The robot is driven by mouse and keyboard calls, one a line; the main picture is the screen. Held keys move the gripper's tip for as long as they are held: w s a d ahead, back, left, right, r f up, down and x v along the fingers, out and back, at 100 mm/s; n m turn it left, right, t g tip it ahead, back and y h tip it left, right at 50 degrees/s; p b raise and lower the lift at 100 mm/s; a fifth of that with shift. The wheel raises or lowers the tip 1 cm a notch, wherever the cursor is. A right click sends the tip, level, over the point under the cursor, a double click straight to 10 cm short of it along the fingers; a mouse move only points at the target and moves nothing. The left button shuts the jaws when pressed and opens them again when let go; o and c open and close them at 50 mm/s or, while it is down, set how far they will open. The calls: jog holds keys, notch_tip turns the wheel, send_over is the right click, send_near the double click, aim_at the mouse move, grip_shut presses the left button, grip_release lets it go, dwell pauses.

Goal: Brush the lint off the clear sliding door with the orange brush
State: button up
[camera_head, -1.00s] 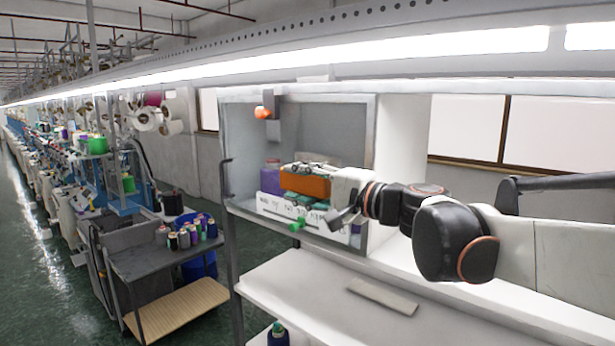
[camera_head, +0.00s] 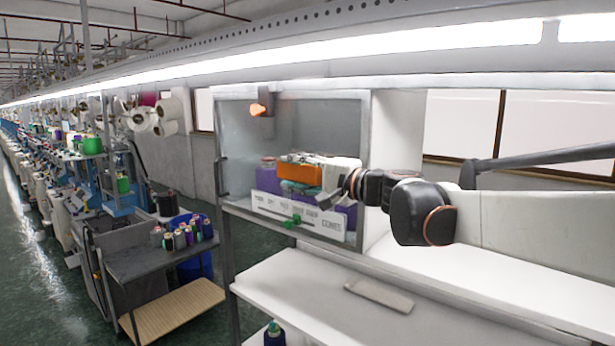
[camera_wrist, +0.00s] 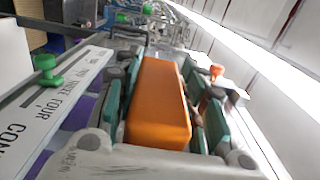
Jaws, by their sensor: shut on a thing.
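My gripper (camera_wrist: 163,95) is shut on the orange brush (camera_wrist: 160,110), which lies between its green-padded fingers in the wrist view. In the head view the orange brush (camera_head: 300,173) shows at the end of my arm, in front of the clear sliding door (camera_head: 340,118). The door is a see-through panel in a grey frame with a dark handle (camera_head: 224,176) at its left. I cannot tell whether the brush touches the door. Lint is too small to make out.
A white lettered strip (camera_head: 295,213) with a green knob (camera_head: 292,221) runs along the door's lower part, with purple things behind. An orange lamp-like part (camera_head: 258,109) sits at the upper left. A white shelf (camera_head: 300,280) below holds a flat pale bar (camera_head: 379,296).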

aim_at(319, 176)
jog(key=x, duration=0.9)
jog(key=shift+w+a+f+b, duration=0.2)
jog(key=shift+a+f+b, duration=0.1)
jog(key=shift+b, duration=0.15)
jog(key=shift+w+d, duration=0.65)
jog(key=shift+w, duration=0.15)
dwell(0.7)
jog(key=shift+s+d, duration=0.1)
jog(key=shift+b+v, duration=0.6)
jog(key=shift+v, duration=6.6)
jog(key=shift+b+x, duration=0.35)
jog(key=shift+x, duration=5.25)
